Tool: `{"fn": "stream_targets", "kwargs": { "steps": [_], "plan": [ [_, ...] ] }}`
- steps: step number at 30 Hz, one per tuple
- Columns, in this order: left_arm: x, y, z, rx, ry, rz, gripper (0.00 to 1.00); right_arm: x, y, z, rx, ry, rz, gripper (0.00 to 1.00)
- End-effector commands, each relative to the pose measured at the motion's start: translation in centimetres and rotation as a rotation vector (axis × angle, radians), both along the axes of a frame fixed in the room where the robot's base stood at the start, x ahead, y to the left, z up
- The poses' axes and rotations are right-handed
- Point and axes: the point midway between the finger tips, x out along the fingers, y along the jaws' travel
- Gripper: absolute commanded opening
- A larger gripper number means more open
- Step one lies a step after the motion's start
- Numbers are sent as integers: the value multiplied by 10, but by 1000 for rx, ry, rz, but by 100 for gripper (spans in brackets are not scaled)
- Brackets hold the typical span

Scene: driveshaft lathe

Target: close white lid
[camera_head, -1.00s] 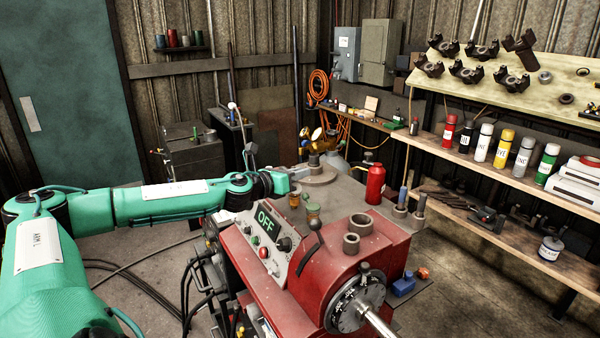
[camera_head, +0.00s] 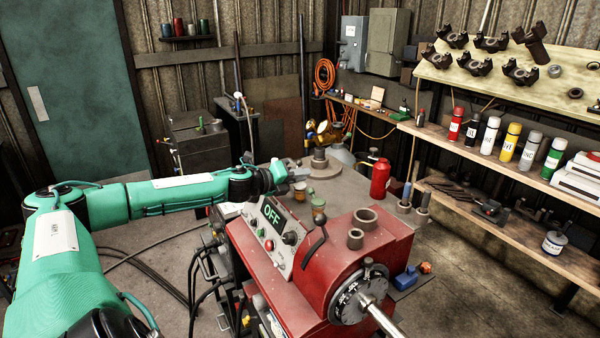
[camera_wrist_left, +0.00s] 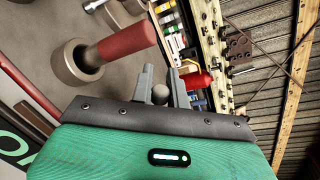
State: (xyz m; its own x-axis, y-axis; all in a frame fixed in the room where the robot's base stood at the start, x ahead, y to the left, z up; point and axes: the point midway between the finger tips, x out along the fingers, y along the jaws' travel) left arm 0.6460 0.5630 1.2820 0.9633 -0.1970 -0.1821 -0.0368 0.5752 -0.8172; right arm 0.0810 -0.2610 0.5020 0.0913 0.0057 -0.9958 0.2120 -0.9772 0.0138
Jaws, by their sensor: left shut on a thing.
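My left gripper (camera_head: 291,173) is above the lathe's top, close by two small jars. The nearer-left jar (camera_head: 300,191) is just below the fingers; the other jar (camera_head: 318,206) stands a little nearer the lever. In the left wrist view the two grey fingers (camera_wrist_left: 160,84) are shut on a small round greyish thing (camera_wrist_left: 160,94). I cannot tell whether it is the white lid. No white lid shows clearly on the jars. My right gripper is not in view.
The red lathe (camera_head: 330,250) has an OFF display (camera_head: 272,213) and a black-knobbed lever (camera_head: 314,247). A red bottle (camera_head: 380,179) stands behind the jars. Grey rings (camera_head: 365,217) sit on the lathe. A shelf with spray cans (camera_head: 510,142) is at right.

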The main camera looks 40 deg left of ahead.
Motion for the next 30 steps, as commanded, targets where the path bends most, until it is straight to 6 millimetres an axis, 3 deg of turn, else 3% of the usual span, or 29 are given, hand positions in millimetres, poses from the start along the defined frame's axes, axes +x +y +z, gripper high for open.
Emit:
{"fn": "stream_targets", "kwargs": {
  "steps": [18, 19, 22, 30],
  "plan": [
    [0, 1, -2, -42, 12, 1, 0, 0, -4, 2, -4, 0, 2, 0],
    [0, 1, -2, -42, 12, 1, 20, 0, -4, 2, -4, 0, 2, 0],
    [0, 1, -2, -41, 12, 1, 37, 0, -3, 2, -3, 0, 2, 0],
    [0, 0, -2, -41, 12, 1, 37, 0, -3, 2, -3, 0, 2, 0]
  ]
}}
